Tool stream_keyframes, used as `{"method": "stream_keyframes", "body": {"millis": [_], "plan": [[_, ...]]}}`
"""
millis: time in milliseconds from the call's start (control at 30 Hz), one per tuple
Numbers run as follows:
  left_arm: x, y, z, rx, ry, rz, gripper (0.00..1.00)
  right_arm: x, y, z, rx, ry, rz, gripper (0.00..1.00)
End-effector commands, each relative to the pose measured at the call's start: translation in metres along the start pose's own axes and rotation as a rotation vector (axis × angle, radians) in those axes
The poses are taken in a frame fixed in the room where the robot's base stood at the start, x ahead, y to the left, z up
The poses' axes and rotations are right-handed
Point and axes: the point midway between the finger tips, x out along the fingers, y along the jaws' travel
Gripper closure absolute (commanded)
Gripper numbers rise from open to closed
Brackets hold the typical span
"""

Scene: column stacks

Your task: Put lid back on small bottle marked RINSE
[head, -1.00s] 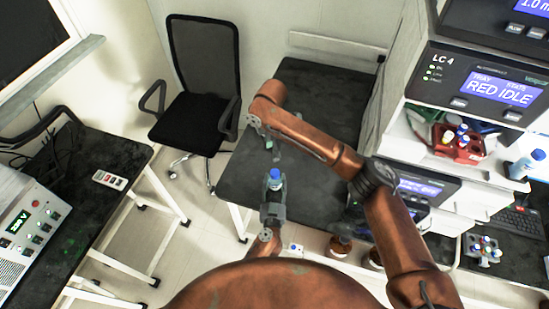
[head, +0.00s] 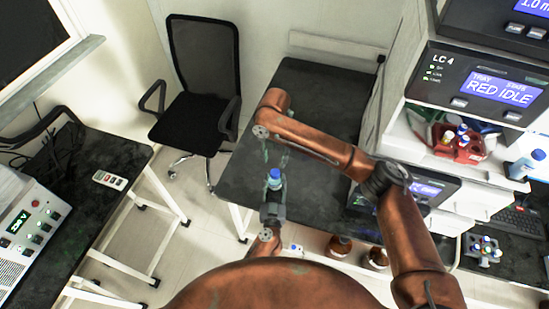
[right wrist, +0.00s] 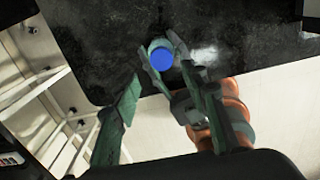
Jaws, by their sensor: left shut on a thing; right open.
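A small bottle (head: 275,187) with a blue lid (head: 275,174) on top stands upright in my left gripper (head: 273,196), near the front edge of the dark bench. My left gripper is shut on the bottle. My right gripper (head: 275,157) is open and empty, just beyond and above the bottle in the head view. In the right wrist view the round blue lid (right wrist: 162,58) shows from above, between and just past my open right fingertips (right wrist: 160,76).
The dark bench (head: 320,90) is mostly bare. A red rack (head: 460,150) and a white bottle with a blue cap (head: 527,164) sit on the right shelf. A black chair (head: 202,80) stands to the left.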

Motion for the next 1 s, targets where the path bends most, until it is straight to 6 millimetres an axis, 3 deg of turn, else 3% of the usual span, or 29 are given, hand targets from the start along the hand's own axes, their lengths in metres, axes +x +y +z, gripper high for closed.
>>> {"method": "stream_keyframes", "body": {"millis": [500,1000], "plan": [[0.000,0.000,0.000,0.000,0.000,0.000,1.00,0.068,0.000,-0.001,0.001,0.002,-0.001,0.60],[0.000,0.000,0.000,0.000,0.000,0.000,1.00,0.078,0.000,0.000,0.001,0.001,0.000,0.62]]}}
